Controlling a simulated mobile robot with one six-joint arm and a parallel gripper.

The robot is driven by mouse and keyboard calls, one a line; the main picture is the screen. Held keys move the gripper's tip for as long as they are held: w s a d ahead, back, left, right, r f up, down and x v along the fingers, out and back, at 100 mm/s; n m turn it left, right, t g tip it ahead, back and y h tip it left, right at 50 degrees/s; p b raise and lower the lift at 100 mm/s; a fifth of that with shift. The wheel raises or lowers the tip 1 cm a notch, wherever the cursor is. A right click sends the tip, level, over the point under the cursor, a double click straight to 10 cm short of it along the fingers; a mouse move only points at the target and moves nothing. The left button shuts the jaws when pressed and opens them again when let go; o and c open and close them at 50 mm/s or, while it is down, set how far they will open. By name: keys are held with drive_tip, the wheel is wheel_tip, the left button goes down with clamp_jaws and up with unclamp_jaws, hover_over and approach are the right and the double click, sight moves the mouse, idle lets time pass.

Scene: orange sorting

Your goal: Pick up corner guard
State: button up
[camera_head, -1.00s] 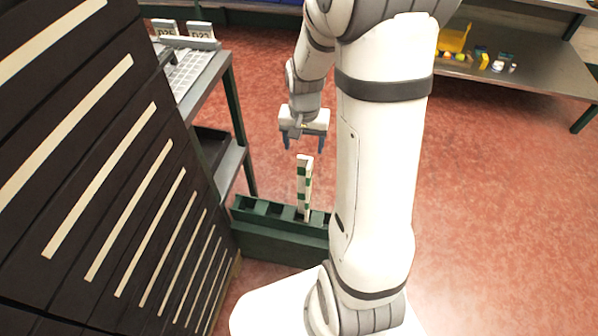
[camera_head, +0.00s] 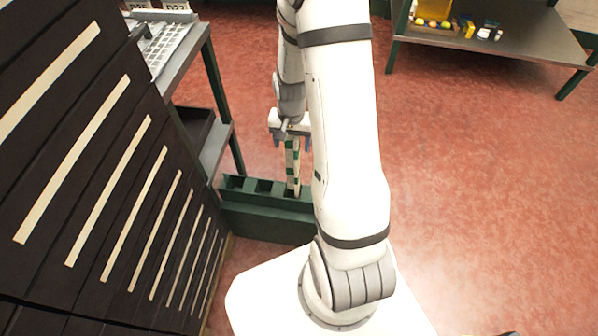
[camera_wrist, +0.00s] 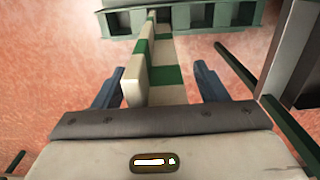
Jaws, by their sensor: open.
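The corner guard (camera_head: 292,165) is a white strip with green bands, angled along its length. It stands upright in a slot of the dark green rack (camera_head: 268,225). My gripper (camera_head: 291,143) is open at its upper part. In the wrist view the corner guard (camera_wrist: 165,75) lies between the two blue fingers of my gripper (camera_wrist: 158,88), with a gap to each finger. The green rack also shows at the top of the wrist view (camera_wrist: 233,14). My arm hides the rack's right end in the head view.
Dark stacked panels with pale strips (camera_head: 110,190) stand close on the left. A metal table with small items (camera_head: 490,48) stands at the back right. The red floor on the right is clear.

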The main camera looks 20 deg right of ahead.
drive_tip(key=shift+c, duration=0.5)
drive_tip(key=c, duration=1.3)
